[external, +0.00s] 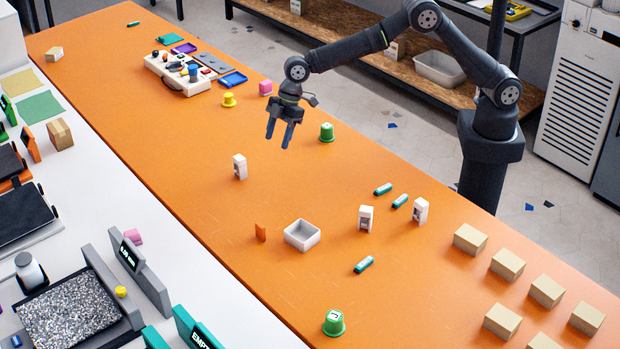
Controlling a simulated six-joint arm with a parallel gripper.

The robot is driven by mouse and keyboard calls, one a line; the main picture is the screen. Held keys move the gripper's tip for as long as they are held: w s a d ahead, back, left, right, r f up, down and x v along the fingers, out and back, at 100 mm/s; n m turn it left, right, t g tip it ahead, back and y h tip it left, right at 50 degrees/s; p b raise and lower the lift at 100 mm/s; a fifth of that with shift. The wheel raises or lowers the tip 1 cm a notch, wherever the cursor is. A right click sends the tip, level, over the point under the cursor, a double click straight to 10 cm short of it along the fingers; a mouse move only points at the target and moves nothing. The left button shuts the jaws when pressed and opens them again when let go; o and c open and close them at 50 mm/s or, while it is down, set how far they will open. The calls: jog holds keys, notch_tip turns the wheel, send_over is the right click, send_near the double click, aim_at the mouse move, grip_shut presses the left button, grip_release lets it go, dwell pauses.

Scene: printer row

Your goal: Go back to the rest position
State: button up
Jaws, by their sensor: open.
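My gripper (280,133) hangs over the orange table (190,165), pointing down with its two dark fingers apart. It is open and nothing shows between the fingers. It is clear of the objects around it. A green button-like piece (327,132) stands just to its right. A white block (240,167) stands below and to its left in the picture. My arm reaches from its base at the right edge of the table, bent high over the table.
A white bin (302,235) sits mid-table near an orange piece (261,232). Teal sticks (364,265) and white blocks (365,218) stand or lie nearby. Several cardboard boxes (470,238) fill the front right. A white panel with parts (180,73) lies at the back. The left-middle table is clear.

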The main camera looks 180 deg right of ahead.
jog(key=w+f, duration=0.1)
jog(key=w, duration=0.2)
jog(key=w+f, duration=0.2)
jog(key=w, duration=0.1)
jog(key=w+f, duration=0.2)
jog(key=w, duration=0.1)
jog(key=shift+w+d+f, duration=0.15)
jog(key=shift+d+f, duration=0.1)
jog(key=shift+d, duration=0.05)
jog(key=shift+o, duration=0.5)
